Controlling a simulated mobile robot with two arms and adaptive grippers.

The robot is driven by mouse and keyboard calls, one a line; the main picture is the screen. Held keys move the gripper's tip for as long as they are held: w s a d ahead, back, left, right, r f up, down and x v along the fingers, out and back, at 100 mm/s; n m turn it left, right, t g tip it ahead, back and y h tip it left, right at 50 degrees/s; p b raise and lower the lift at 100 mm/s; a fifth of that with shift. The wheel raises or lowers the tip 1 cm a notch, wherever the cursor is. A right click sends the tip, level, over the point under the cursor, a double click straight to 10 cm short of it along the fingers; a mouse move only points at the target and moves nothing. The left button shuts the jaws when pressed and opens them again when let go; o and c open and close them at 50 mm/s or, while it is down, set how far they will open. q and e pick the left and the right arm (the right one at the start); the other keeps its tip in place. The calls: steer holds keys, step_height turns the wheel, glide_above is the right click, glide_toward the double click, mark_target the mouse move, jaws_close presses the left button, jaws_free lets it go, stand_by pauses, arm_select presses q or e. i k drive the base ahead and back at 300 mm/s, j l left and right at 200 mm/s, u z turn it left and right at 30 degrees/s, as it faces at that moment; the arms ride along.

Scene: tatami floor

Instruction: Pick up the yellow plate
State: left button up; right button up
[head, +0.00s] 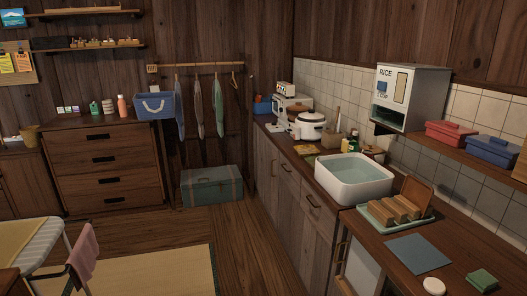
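I cannot make out a clear yellow plate in the head view. A small flat yellowish item (304,150) lies on the counter in front of the rice cooker; it is too small to tell what it is. Neither of my grippers shows in the head view.
The counter (380,258) runs along the right wall with a water-filled white basin (353,178), a rice cooker (310,126) and a tray of wooden blocks (395,213). A drawer chest (105,168) and green trunk (212,186) stand behind. The wooden floor (240,235) before the counter is clear.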

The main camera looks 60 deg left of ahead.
mark_target(311, 150)
steer(key=u, duration=1.6)
